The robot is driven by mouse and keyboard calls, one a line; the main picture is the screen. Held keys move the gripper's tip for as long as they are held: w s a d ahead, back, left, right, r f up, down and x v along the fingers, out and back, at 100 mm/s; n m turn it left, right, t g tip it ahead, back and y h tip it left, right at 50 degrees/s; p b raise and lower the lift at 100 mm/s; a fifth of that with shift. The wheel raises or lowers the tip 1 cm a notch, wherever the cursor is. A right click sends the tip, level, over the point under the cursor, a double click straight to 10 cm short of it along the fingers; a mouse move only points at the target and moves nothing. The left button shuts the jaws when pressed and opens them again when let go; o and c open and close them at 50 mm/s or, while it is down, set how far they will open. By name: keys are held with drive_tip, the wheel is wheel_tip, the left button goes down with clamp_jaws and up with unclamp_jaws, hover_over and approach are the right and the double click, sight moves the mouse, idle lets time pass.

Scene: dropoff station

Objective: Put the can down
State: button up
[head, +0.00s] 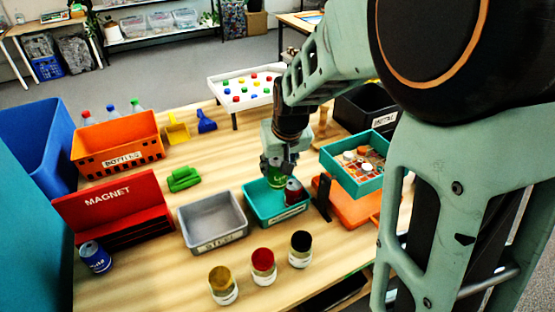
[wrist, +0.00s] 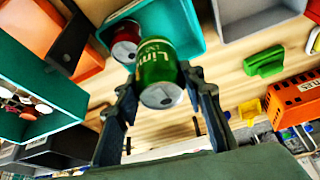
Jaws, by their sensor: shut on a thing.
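My gripper (head: 277,166) is shut on a green can (head: 277,181). In the wrist view the green can (wrist: 158,72) sits between the two fingers (wrist: 160,105), with its silver end toward the camera and partly readable lettering. The can is at the teal bin (head: 262,217), over or just inside its back part; I cannot tell whether it touches the bottom. A red can (head: 294,191) is in the teal bin, close to the right of the green can. It also shows in the wrist view (wrist: 125,42), beside the teal bin's wall (wrist: 190,25).
A grey bin labelled STEEL (head: 213,222) stands left of the teal bin. A red MAGNET box (head: 112,208), a blue can (head: 95,257) and an orange BOTTLES bin (head: 118,143) are further left. A teal tray (head: 357,164) is at right.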

sight(277, 176)
wheel_tip(277, 176, down, 2)
drive_tip(key=shift+b, duration=0.3)
drive_tip(key=shift+s+a, duration=0.15)
drive_tip(key=shift+s, duration=0.05)
drive_tip(key=shift+f+b, duration=0.6)
drive_tip(key=o, duration=0.8)
drive_tip(key=shift+c, duration=0.2)
drive_tip(key=shift+r, duration=0.15)
